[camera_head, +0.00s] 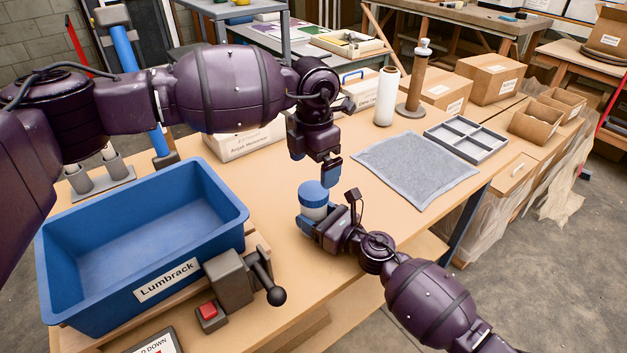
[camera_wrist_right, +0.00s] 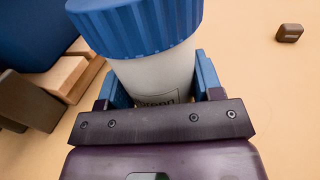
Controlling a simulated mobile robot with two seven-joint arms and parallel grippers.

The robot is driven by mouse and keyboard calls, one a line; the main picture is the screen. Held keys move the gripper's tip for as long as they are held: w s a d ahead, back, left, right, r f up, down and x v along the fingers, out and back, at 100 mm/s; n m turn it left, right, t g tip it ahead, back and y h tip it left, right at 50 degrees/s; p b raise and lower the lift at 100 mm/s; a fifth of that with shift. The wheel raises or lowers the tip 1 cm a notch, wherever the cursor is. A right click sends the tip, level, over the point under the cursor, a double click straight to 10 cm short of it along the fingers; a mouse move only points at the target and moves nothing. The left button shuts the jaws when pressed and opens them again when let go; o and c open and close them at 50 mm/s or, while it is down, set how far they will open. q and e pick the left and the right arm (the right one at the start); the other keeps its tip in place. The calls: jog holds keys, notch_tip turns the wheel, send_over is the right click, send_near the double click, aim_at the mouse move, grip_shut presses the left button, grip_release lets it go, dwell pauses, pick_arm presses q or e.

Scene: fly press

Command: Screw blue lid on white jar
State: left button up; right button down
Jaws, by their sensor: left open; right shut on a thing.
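A blue bin (camera_head: 215,235) marked Lumbrack and a lever fixture with a red button (camera_head: 208,311) stand at the left. Table space right of the jar is free.

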pick_arm(q)
jog(key=shift+r, duration=2.6)
pick_arm(e)
jog(key=shift+c, duration=0.9)
grip_release()
jog(key=shift+s, duration=0.1)
pick_arm(q)
jog(key=shift+f, duration=0.25)
pick_arm(e)
jog(key=v, duration=1)
jog(key=shift+s+d, duration=0.2)
jog(key=shift+d, duration=0.1)
pick_arm(q)
jog(key=shift+d, duration=0.1)
pick_arm(e)
jog(key=shift+d, duration=0.1)
